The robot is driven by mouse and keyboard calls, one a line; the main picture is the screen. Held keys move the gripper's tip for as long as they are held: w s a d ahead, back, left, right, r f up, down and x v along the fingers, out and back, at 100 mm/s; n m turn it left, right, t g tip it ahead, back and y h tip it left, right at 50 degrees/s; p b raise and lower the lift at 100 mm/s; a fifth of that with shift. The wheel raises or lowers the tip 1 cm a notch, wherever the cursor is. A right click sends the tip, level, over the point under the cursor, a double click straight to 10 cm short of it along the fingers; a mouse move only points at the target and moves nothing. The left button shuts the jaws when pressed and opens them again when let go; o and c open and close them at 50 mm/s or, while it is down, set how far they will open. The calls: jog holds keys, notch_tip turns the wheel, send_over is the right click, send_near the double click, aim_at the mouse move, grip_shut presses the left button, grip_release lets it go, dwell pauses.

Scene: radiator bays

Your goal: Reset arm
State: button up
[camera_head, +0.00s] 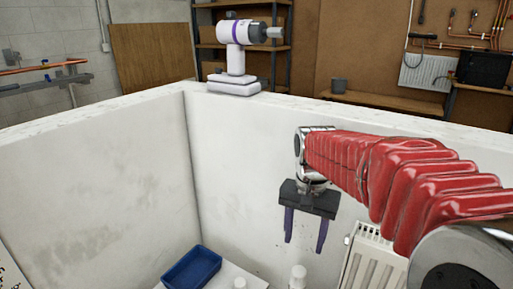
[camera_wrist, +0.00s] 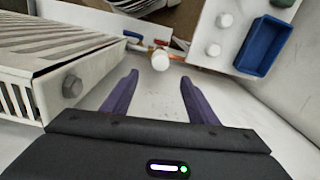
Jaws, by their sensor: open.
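My gripper (camera_head: 306,230) hangs from my red-sleeved arm in the head view, with its two purple fingers pointing down inside a white-walled bay. The fingers are apart and nothing is between them.
A white radiator (camera_head: 370,262) stands right of my gripper, and it is close on the left in the wrist view (camera_wrist: 60,60). A blue tray (camera_head: 192,268) sits at lower left. White bay walls (camera_head: 95,180) surround the arm. A white-and-purple drill-like tool (camera_head: 237,50) stands on the wall's corner.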

jog(key=s+r+n+t, duration=0.1)
jog(key=s+n+t, duration=0.4)
jog(key=s, duration=1.2)
jog(key=shift+s+d+n, duration=0.25)
jog(key=shift+s+n, duration=0.1)
jog(key=shift+n, duration=0.15)
dwell(0.6)
